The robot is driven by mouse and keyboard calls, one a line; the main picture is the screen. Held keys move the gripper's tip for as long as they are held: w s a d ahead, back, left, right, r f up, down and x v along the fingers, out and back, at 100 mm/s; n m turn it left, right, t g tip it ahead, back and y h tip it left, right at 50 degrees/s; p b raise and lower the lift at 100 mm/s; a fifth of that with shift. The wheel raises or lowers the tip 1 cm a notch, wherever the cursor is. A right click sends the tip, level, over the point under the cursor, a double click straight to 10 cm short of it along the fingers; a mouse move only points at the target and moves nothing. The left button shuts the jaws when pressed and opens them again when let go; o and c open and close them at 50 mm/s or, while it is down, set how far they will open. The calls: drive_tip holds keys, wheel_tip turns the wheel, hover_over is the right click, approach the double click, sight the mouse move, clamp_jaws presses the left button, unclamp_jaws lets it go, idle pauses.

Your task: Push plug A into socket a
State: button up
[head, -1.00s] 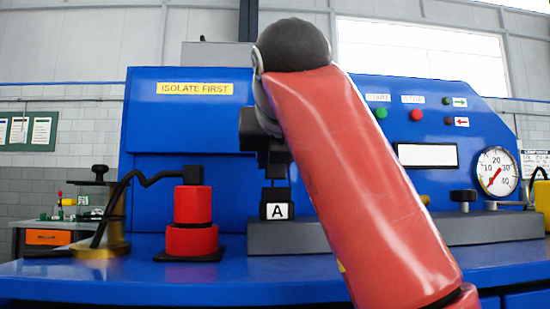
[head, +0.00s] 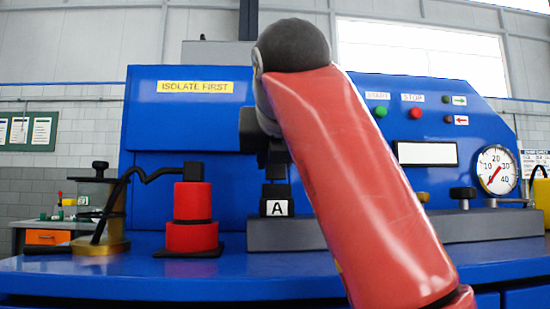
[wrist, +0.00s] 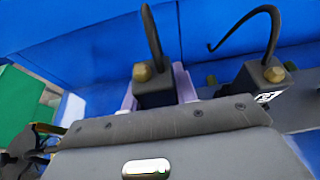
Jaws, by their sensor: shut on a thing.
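Plug A (head: 277,196) is a dark block with a white "A" label, standing on the long grey rail (head: 290,235) in the head view. My gripper (head: 275,172) is right above it, partly hidden by my red arm. In the wrist view, my pale lilac fingers (wrist: 157,92) are shut around a dark plug body (wrist: 150,92) with a brass nut and a black cable, which I take to be plug A. Its lower end is hidden by my gripper housing. Socket a cannot be made out, and I cannot tell how deep the plug sits.
Another dark plug (wrist: 262,80) with a brass nut and hooked cable stands to the right in the wrist view. A red stacked cylinder (head: 192,220) and a brass-based canister (head: 100,215) stand left of the rail. The blue bench front is clear.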

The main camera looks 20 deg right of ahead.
drive_tip(key=shift+f+b, duration=1.35)
drive_tip(key=shift+f, duration=0.05)
drive_tip(key=o, duration=1.2)
drive_tip(key=shift+c, duration=0.2)
drive_tip(key=p+v, duration=0.1)
drive_tip(key=v, duration=0.6)
drive_tip(key=shift+s+r, duration=0.2)
drive_tip(key=shift+s, duration=0.15)
drive_tip(key=shift+a, duration=0.1)
